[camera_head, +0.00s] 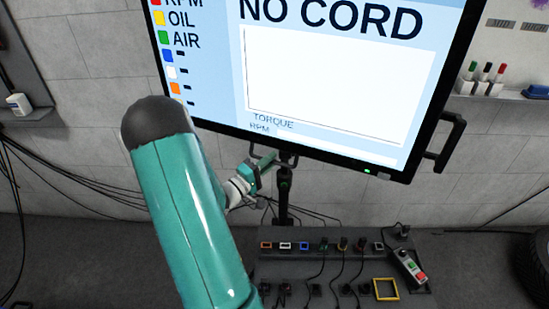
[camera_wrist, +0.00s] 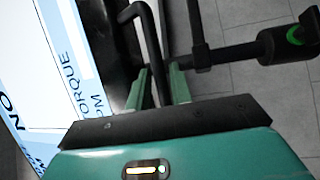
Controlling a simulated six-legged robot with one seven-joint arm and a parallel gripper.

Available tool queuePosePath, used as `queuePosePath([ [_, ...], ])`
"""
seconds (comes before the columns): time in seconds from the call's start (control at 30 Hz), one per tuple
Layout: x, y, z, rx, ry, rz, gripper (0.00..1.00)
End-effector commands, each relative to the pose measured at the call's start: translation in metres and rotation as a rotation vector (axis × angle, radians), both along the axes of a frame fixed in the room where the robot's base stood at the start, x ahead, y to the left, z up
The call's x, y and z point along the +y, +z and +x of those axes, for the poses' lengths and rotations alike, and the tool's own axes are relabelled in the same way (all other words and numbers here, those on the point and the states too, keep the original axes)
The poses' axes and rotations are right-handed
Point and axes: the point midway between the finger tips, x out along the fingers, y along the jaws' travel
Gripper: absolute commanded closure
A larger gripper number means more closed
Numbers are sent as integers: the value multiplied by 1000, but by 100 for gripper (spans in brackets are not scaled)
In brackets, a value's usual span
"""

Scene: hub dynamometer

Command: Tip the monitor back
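The monitor (camera_head: 330,80) is large and lit, with "NO CORD" and "TORQUE" on its screen. It fills the upper part of the head view, and part of its screen (camera_wrist: 60,75) shows at the left of the wrist view. A black handle (camera_wrist: 148,40) juts from its lower edge, and this handle also shows in the head view (camera_head: 277,157). My gripper (camera_wrist: 160,68) is at this handle, with the bar running between its two teal fingers. I cannot tell whether the fingers press on the bar. My arm hides part of the wall and bench.
A second black handle (camera_head: 450,142) is on the monitor's right side. A dark stand post (camera_head: 284,195) is below the monitor. The grey bench panel (camera_head: 335,270) holds several connectors, cables, a yellow frame (camera_head: 386,289) and a button box (camera_head: 410,267). Cables hang at left.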

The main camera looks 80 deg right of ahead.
Motion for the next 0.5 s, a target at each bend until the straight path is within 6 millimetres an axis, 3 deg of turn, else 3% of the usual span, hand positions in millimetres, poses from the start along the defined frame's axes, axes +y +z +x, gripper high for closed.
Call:
queuePosePath([
  [0.2,-19,4,-12,-1,0,-1,78],
  [0.5,-21,4,-13,0,1,1,78],
])
